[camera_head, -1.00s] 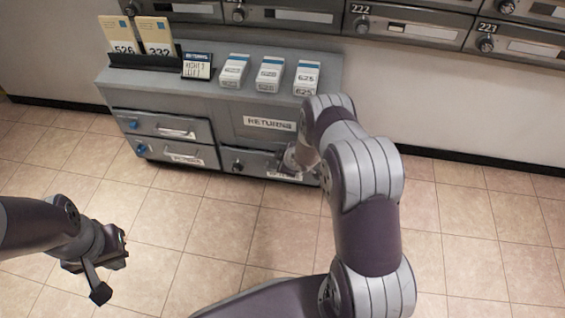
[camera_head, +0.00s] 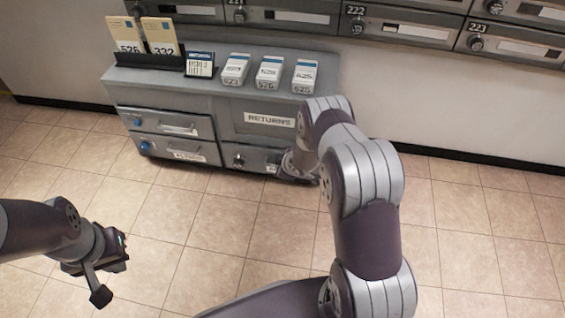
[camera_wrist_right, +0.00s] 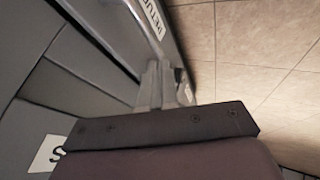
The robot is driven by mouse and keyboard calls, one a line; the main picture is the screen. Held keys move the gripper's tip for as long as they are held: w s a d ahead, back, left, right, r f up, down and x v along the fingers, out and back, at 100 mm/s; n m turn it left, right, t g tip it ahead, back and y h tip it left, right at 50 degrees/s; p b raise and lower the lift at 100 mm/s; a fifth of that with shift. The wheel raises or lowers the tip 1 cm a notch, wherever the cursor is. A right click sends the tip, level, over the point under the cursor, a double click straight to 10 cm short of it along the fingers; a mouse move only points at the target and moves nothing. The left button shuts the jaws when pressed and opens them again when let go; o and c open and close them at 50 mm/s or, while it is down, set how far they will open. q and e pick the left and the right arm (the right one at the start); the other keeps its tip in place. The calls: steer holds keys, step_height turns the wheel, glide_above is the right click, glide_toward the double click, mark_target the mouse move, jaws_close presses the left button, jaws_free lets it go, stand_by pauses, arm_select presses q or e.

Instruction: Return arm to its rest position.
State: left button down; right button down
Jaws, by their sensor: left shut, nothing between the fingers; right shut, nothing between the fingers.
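My right arm (camera_head: 362,230) reaches forward over the floor to the front of the grey returns cabinet (camera_head: 215,90). Its hand is low, by the cabinet's lower right drawer (camera_head: 250,159), and is partly hidden by the arm in the head view. In the right wrist view my right gripper (camera_wrist_right: 163,82) is shut and empty, close to a grey cabinet front with a white label. I cannot tell whether it touches it. My left gripper (camera_head: 103,284) is shut and empty above the floor tiles at the lower left, well apart from the cabinet.
On the cabinet top stand a black rack (camera_head: 150,60) with yellow cards, a small dark sign (camera_head: 199,65) and several white boxes, such as one at the right (camera_head: 304,77). Wall mailboxes (camera_head: 400,25) are above. The tiled floor (camera_head: 480,235) at the right is clear.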

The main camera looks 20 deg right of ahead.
steer(key=w+p+v, duration=0.1)
steer(key=p+v, duration=0.3)
steer(key=v, duration=0.3)
steer(key=s+m+g, duration=0.3)
steer(key=s+m, duration=0.1)
steer(key=s, duration=0.4)
steer(key=s+a+r+m+g+p, duration=0.25)
steer(key=s+r, duration=0.45)
steer(key=r, duration=0.6)
steer(key=s+a+r+m+g+p, duration=0.2)
steer(key=s+a+r+m, duration=0.2)
steer(key=s+r, duration=0.6)
steer(key=w+a+r+p, duration=0.1)
steer(key=r+p, duration=1.8)
steer(key=r, duration=0.3)
steer(key=w+r+t+p, duration=0.1)
steer(key=w+r+p, duration=0.1)
steer(key=r+p, duration=1.7)
step_height(320, 180, up, 4)
steer(key=shift+w+a+f+n+h, duration=0.1)
steer(key=shift+w+a+n+h, duration=0.05)
steer(key=shift+a+n+h, duration=0.2)
steer(key=shift+t, duration=0.25)
